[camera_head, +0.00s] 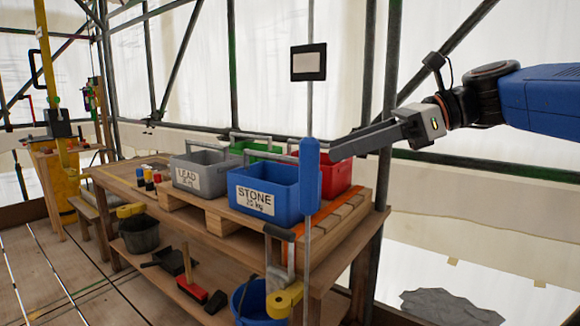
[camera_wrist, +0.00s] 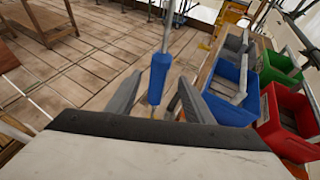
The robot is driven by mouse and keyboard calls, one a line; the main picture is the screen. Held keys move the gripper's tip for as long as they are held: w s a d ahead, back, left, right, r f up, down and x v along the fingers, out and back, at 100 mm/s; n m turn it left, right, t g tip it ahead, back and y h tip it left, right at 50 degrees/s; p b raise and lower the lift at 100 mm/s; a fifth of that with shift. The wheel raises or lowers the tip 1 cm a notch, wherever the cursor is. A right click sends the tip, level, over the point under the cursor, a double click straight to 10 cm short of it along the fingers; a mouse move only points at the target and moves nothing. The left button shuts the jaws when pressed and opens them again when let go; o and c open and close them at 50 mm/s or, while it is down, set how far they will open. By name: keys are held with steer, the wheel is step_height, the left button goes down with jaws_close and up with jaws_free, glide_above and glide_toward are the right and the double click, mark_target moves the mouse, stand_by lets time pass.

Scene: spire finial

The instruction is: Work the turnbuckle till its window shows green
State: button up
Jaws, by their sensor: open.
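The turnbuckle is a blue sleeve (camera_head: 310,178) on a thin upright grey rod in front of the workbench. It also shows in the wrist view (camera_wrist: 160,75). A black-framed panel (camera_head: 308,62) with a pale white face is on the rod above it; I see no green there, and I cannot tell if it is the window. My gripper (camera_head: 336,152) reaches in from the right at the sleeve's height, its fingertips close to the sleeve. In the wrist view my open gripper (camera_wrist: 160,84) has a finger on each side of the sleeve's lower part, with gaps showing. Contact is not visible.
The workbench (camera_head: 345,226) carries a blue STONE crate (camera_head: 262,190), a grey LEAD crate (camera_head: 196,172), a green crate (camera_head: 262,150) and a red crate (camera_head: 338,174). A blue bucket (camera_head: 250,298) and a brush (camera_head: 190,282) are on its lower shelf. Open plank floor (camera_head: 60,262) lies left.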

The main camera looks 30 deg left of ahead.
mark_target(309, 177)
steer(key=x, duration=1.1)
steer(key=shift+a, duration=0.1)
steer(key=c, duration=1)
steer(key=shift+f, duration=0.1)
steer(key=shift+c, duration=0.2)
